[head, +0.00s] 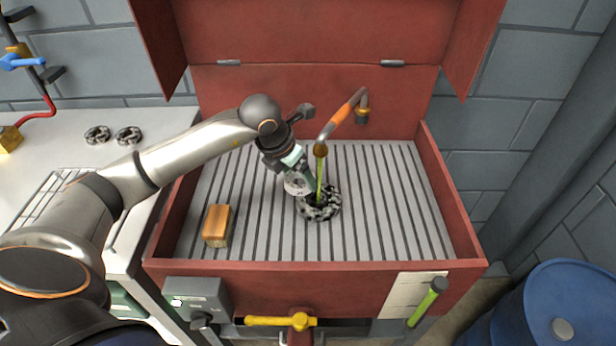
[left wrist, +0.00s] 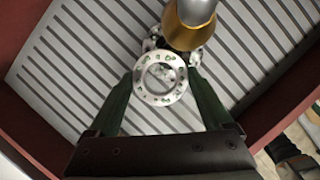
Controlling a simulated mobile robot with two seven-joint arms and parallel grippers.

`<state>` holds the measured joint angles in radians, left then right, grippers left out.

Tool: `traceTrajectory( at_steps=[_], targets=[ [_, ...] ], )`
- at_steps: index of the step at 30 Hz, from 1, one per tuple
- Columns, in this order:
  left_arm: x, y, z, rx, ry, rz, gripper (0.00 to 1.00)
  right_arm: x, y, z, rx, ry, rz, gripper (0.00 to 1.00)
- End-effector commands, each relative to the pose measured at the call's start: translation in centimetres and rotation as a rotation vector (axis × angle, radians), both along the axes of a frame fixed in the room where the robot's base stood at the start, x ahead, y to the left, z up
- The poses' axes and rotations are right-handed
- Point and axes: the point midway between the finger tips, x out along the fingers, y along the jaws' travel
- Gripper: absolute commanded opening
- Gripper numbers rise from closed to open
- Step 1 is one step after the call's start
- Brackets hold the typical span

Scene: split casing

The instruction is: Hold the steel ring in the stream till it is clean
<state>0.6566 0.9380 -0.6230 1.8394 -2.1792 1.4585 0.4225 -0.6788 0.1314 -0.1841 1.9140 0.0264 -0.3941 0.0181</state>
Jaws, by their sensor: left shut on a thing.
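My left gripper (head: 304,184) is shut on a pale steel ring (head: 297,185), held above the slatted floor of the red wash basin (head: 290,268). In the left wrist view the ring (left wrist: 139,80) sits between the two fingertips, with dark and greenish spots around its face; whether these are dirt or holes is unclear. A green stream (head: 319,172) runs down from the nozzle (head: 320,148), close to the right of the held ring in the head view. Whether it touches the ring is unclear. My right gripper is out of view.
A dark-spotted ring (head: 325,212) lies on the slats below the gripper. An orange block (head: 216,225) lies at the basin's left. Two spotted rings (head: 97,134) (head: 128,135) lie on the left counter. A yellow lever (head: 280,320) is at the front. The basin's right side is clear.

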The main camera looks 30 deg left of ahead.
Motion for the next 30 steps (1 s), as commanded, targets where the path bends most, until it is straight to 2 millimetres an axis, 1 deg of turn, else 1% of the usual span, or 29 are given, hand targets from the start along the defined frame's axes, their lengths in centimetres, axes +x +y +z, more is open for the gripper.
traceTrajectory(
  at_steps=[19,24,30],
  targets=[
    [-4.6,2.0,-0.1,0.0,-0.003,0.0,0.0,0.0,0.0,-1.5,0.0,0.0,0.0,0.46],
    [-5.2,2.2,0.1,0.001,-0.004,-0.001,0.0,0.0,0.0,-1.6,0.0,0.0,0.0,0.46],
    [-5.2,2.1,0.1,0.0,-0.004,-0.001,0.0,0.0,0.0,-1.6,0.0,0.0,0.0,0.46]
  ],
)
